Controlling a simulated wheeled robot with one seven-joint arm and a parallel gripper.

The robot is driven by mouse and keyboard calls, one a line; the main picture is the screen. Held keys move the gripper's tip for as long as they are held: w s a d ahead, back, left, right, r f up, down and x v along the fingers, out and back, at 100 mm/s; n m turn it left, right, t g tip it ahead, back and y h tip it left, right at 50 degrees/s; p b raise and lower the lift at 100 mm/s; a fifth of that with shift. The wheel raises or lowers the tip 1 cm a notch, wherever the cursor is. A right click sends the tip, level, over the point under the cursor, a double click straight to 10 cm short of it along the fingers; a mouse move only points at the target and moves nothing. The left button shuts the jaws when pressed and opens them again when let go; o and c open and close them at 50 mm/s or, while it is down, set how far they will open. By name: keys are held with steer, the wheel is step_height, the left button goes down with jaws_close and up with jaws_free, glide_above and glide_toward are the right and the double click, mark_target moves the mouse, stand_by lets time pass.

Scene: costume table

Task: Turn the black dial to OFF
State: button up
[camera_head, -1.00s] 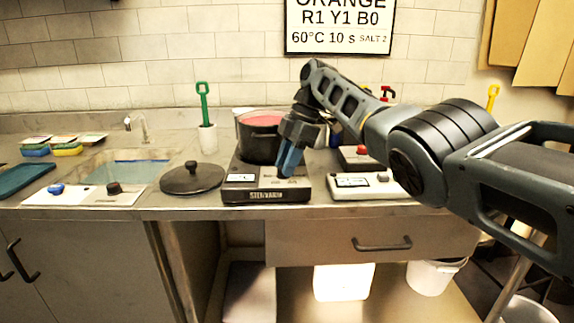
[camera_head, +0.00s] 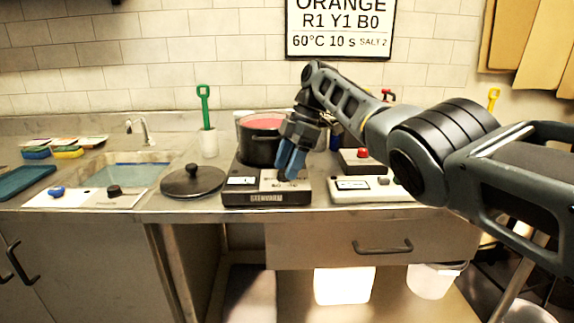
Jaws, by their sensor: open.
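A dark stove unit (camera_head: 240,198) with a small white display and a name plate stands at the counter's front edge. My gripper (camera_head: 290,176) points down over the right part of its front panel, with two blue fingers apart and nothing seen between them. The fingers cover part of this panel, so I cannot make out a dial there or tell whether they touch it. A black knob (camera_head: 114,190) also shows on the white sink panel at the left, well away from my gripper. No OFF mark is readable.
A dark pot (camera_head: 257,150) with red contents stands on the stove's back. A black lid (camera_head: 192,181) lies to its left. A white unit (camera_head: 350,197) with a grey knob (camera_head: 384,181) and a red-buttoned box (camera_head: 361,160) are at the right. A green-handled tool (camera_head: 204,105) stands behind.

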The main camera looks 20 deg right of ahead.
steer(key=v, duration=0.7)
steer(key=shift+r, duration=0.15)
